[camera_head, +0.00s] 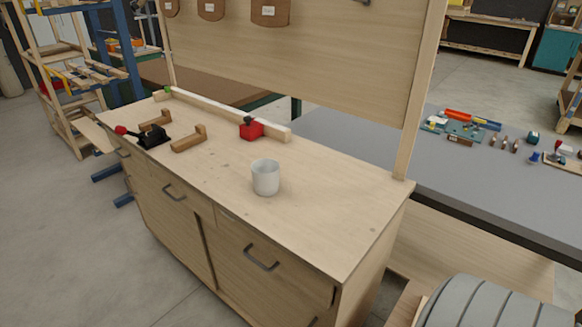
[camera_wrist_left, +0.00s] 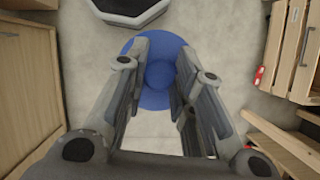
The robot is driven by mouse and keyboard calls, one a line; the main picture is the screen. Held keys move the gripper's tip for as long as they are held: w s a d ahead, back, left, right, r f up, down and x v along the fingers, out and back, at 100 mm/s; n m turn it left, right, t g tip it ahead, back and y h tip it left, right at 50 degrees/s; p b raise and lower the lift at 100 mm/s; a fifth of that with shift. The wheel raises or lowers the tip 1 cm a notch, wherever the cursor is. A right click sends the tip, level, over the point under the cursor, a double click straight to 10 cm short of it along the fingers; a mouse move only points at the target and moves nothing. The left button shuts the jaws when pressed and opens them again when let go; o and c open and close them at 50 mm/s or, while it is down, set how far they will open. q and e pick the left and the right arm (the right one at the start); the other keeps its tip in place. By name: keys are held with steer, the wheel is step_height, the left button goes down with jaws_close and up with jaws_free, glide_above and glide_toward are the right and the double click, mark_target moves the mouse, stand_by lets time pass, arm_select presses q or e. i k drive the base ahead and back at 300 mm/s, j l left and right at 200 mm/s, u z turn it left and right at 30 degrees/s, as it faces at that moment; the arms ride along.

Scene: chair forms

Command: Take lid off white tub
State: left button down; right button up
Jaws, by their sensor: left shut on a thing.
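The white tub (camera_head: 265,177) stands upright on the wooden workbench (camera_head: 325,215) in the head view. Its top looks open, with no lid on it. In the left wrist view, my left gripper (camera_wrist_left: 167,52) is shut on a round blue lid (camera_wrist_left: 158,76). The gripper's fingers hide parts of the lid. Concrete floor shows beyond it, so the lid is away from the tub. My left gripper does not show in the head view. My right gripper is in neither view.
Wooden blocks (camera_head: 188,138), a black tool with a red knob (camera_head: 152,136) and a red block (camera_head: 251,129) are at the bench's left and back. The bench right of the tub is clear. A grey table (camera_head: 480,185) with small tools stands behind at right.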

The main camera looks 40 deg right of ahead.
mark_target(264, 172)
steer(key=i+z, duration=0.1)
steer(key=z, duration=0.25)
steer(key=i+z, duration=0.1)
steer(key=z, duration=0.3)
steer(key=i+j+z, duration=0.1)
steer(key=z, duration=0.25)
